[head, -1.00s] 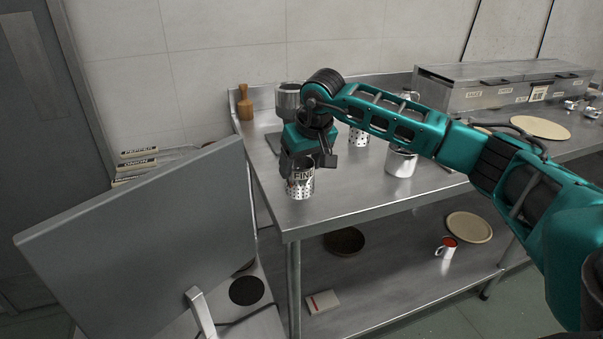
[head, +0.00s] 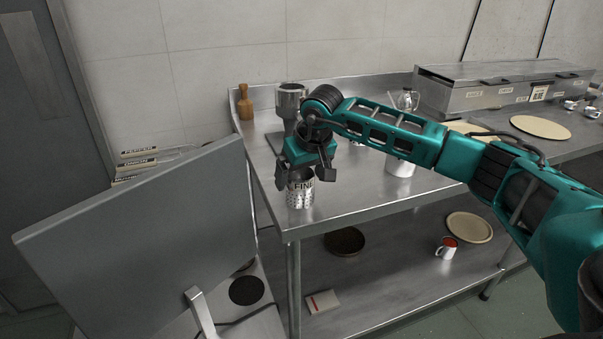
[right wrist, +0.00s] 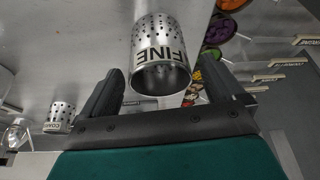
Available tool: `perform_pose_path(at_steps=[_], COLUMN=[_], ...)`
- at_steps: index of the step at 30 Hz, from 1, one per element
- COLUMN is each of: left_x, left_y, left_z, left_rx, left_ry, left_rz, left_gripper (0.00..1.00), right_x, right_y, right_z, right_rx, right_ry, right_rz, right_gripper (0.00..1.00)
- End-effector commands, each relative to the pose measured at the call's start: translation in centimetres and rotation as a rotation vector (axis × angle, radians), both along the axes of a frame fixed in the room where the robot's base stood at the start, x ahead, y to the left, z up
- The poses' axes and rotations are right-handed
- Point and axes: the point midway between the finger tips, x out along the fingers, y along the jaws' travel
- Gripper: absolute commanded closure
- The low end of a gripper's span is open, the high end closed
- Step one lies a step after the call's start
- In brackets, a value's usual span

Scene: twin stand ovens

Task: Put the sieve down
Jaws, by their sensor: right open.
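The sieve (head: 300,194) is a perforated metal cylinder marked FINE. It appears to stand upright on the steel table (head: 350,197), near the table's front left corner. My right gripper (head: 304,177) is over it from above, fingers spread on either side of its upper part. In the right wrist view the sieve (right wrist: 160,55) lies between the open fingers, with gaps visible beside it and its open rim toward the gripper. My left gripper is not in view.
A second perforated can (right wrist: 59,117) stands apart on the table. A white mug (head: 400,166) is behind my right forearm. A wooden grinder (head: 243,103) stands at the back left. A grey panel (head: 140,245) rises left of the table. The table's front right is clear.

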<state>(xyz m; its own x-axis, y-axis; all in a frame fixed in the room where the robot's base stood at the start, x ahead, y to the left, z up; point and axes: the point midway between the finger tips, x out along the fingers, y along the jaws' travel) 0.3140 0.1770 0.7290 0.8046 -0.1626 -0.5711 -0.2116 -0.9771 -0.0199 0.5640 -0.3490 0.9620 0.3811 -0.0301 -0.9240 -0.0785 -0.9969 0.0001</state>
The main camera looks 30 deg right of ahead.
Motion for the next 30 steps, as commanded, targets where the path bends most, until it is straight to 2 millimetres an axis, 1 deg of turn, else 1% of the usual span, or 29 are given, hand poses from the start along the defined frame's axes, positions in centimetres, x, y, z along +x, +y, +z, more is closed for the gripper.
perform_pose_path(at_steps=[3, 5, 8, 15, 18, 21, 25, 30], left_x=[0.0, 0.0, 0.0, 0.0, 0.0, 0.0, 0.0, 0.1], left_y=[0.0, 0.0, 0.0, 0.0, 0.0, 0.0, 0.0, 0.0], left_z=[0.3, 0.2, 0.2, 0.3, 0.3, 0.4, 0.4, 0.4], left_rx=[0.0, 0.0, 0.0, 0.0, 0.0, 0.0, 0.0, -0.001], left_ry=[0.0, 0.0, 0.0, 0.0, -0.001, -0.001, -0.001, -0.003], left_rz=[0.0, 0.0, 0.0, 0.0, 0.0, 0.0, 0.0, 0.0], left_gripper=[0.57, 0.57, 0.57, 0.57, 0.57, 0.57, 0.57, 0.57], right_x=[0.0, -0.2, -0.8, -2.9, -3.6, -4.1, -4.5, -4.6], right_y=[0.0, 0.0, 0.0, 0.2, 0.2, 0.3, 0.4, 0.4], right_z=[0.5, 1.0, 2.6, 7.5, 9.2, 10.4, 11.2, 11.4], right_rx=[0.0, -0.001, -0.002, -0.002, -0.002, 0.0, 0.0, 0.001], right_ry=[-0.001, -0.002, -0.005, -0.005, -0.005, -0.003, -0.001, 0.0], right_rz=[0.0, 0.0, 0.001, 0.001, 0.001, 0.0, 0.0, 0.0], right_gripper=[0.05, 0.05, 0.05, 0.05, 0.05, 0.05, 0.05, 0.05])
